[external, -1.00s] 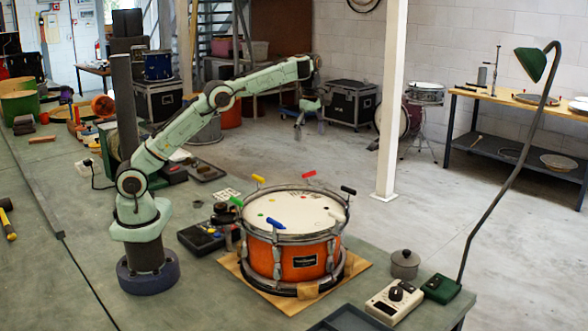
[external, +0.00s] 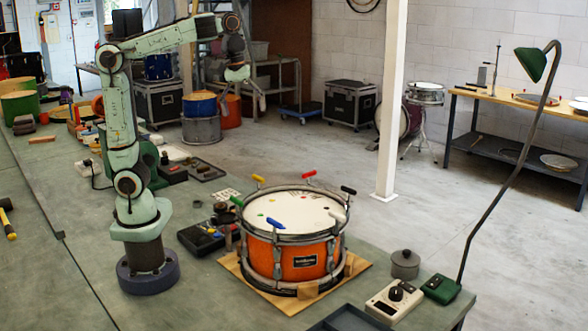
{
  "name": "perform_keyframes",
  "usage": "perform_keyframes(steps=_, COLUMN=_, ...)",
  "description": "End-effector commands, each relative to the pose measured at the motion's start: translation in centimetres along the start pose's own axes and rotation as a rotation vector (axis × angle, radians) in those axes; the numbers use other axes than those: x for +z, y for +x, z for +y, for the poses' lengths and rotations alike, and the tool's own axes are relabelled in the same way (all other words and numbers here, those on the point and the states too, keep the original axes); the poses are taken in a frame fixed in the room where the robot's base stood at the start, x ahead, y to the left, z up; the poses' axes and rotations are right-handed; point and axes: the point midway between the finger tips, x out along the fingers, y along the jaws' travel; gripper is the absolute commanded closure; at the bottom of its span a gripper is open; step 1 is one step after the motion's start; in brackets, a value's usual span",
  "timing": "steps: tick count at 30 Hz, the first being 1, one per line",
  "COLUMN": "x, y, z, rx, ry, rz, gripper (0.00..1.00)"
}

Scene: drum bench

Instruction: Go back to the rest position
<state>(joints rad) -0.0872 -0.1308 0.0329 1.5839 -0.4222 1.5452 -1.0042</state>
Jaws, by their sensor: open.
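My gripper (external: 258,103) hangs from the raised arm, pointing down, high above the bench and to the upper left of the drum. Its fingers are apart and nothing is between them. The orange snare drum (external: 295,262) stands upright on a wooden board (external: 355,268). Several coloured handles ring its rim, among them a yellow one (external: 258,179), a red one (external: 310,174), a black one (external: 348,190) and a blue one (external: 275,223). My gripper is well apart from the drum and touches nothing.
The air around my gripper looks clear.

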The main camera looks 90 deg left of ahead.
Motion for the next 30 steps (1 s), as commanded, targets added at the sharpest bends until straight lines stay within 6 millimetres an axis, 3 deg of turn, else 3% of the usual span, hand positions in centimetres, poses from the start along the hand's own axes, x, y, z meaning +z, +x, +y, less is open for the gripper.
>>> perform_keyframes(steps=1, x=1.1, y=0.9, z=-2.5, rx=-0.01, ry=0.125, rz=0.004, gripper=0.17)
perform_keyframes(steps=6, x=3.6, y=6.6, z=-10.4, rx=-0.072, ry=0.617, rz=0.009, gripper=0.17)
perform_keyframes(steps=12, x=4.8, y=14.3, z=-17.2, rx=-0.185, ry=1.141, rz=-0.067, gripper=0.17)
perform_keyframes(steps=14, x=5.0, y=15.4, z=-17.8, rx=-0.187, ry=1.27, rz=-0.087, gripper=0.17)
perform_keyframes(steps=18, x=5.0, y=15.4, z=-17.0, rx=-0.15, ry=1.421, rz=-0.073, gripper=0.17)
perform_keyframes(steps=30, x=5.0, y=15.4, z=-16.9, rx=-0.151, ry=1.445, rz=-0.076, gripper=0.17)
